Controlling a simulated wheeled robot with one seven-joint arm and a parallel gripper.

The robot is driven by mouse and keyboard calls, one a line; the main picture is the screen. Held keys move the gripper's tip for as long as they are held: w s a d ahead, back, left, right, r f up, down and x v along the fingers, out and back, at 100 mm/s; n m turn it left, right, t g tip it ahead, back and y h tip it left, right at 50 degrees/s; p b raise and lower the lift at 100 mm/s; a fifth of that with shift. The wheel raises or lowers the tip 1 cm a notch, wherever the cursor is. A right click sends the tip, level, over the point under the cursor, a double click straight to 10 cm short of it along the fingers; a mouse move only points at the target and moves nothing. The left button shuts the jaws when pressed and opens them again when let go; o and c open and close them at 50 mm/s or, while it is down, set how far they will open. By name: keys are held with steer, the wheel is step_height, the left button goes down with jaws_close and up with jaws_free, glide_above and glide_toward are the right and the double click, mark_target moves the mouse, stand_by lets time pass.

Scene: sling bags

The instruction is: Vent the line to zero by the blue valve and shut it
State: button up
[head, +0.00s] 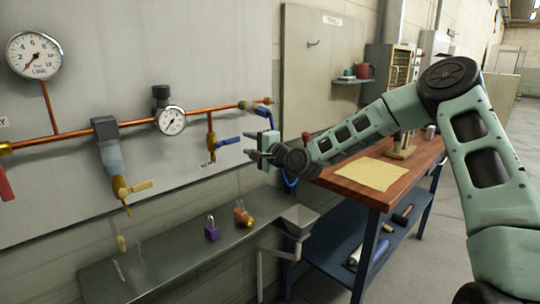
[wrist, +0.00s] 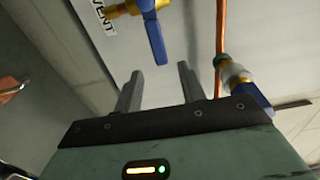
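The blue valve handle (head: 229,141) sits on a short copper drop (head: 210,124) below the copper line. It points right, crosswise to the drop. In the wrist view the blue handle (wrist: 153,38) shows at the top, beside the VENT label (wrist: 100,12). My gripper (head: 254,146) is open and empty, just right of the handle and apart from it. Its two fingers (wrist: 159,78) are spread in the wrist view. The large LINE gauge (head: 34,54) has its needle pointing lower left, near the low end. The small gauge (head: 171,121) is too small to read.
A yellow-handled valve (head: 138,186) and a red handle (head: 5,184) are further left. A blue end fitting (head: 263,111) is above my gripper. A funnel (head: 298,219) and wooden bench (head: 350,190) are right.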

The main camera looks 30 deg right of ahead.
steer(key=v, duration=0.9)
steer(key=shift+b, duration=0.3)
steer(key=shift+s, duration=0.1)
steer(key=s+a+f+n+g+p, duration=0.1)
steer(key=s+a+f+n+g, duration=0.35)
steer(key=s+a+n, duration=0.35)
steer(key=s+a+f+n+g+p, duration=0.1)
steer(key=s+a+f+n+g, duration=0.3)
steer(key=s+a+g, duration=0.45)
steer(key=s+r+n+g+h, duration=0.1)
steer(key=s+n, duration=0.2)
steer(key=s, duration=0.5)
steer(key=s+a+r+n+g+h+p, duration=0.1)
steer(key=s+r+n+h, duration=0.1)
steer(key=s, duration=0.6)
steer(key=s+r+n+g+h+p, duration=0.1)
steer(key=s+r+n+g+h, duration=0.1)
steer(key=s+n, duration=0.3)
steer(key=s, duration=0.3)
steer(key=shift+s+a, duration=0.15)
steer(key=shift+a, duration=0.25)
